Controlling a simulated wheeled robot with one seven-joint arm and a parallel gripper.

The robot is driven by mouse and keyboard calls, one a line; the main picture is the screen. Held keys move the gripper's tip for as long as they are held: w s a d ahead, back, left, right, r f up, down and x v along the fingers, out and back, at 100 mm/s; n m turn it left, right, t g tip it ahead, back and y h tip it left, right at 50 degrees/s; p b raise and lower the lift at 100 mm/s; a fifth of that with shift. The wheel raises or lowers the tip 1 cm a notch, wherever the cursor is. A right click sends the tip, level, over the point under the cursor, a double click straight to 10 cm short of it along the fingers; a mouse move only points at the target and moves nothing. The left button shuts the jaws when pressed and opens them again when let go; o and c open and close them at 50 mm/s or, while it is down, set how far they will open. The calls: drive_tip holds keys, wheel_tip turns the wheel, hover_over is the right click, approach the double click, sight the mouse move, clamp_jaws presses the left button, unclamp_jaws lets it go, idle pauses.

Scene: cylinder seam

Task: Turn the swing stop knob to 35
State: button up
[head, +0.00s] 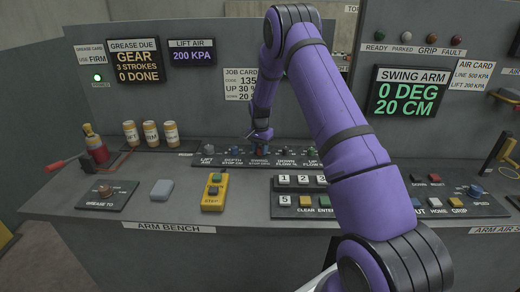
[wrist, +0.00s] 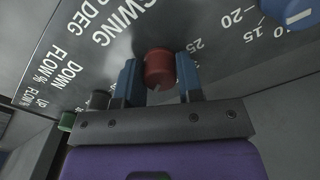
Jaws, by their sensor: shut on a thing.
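The swing stop knob is a red cylinder (wrist: 160,66) with a pale pointer line on its lower side in the wrist view. It stands on the sloped panel under lettering that reads SWING and DEG. My gripper (wrist: 158,80) has its two blue fingers on either side of the knob, shut on it. The fingers hide part of the knob's scale; a 25 shows just right of it. The exact setting cannot be read. In the head view my gripper (head: 261,136) reaches down to the knob row. The swing arm display (head: 409,92) reads 0 DEG, 20 CM.
A blue knob (wrist: 292,12) sits right of the red one in the wrist view, with a dark knob (wrist: 100,99) and a green knob (wrist: 67,121) to the left. In the head view, a yellow step box (head: 214,191) and keypad (head: 303,181) stand in front.

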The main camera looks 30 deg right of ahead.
sight(260, 148)
drive_tip(key=n, duration=1.1)
drive_tip(key=shift+n, duration=0.5)
drive_tip(key=o, duration=0.9)
wheel_tip(260, 148, up, 11)
drive_tip(key=shift+f, duration=0.1)
idle(0.4)
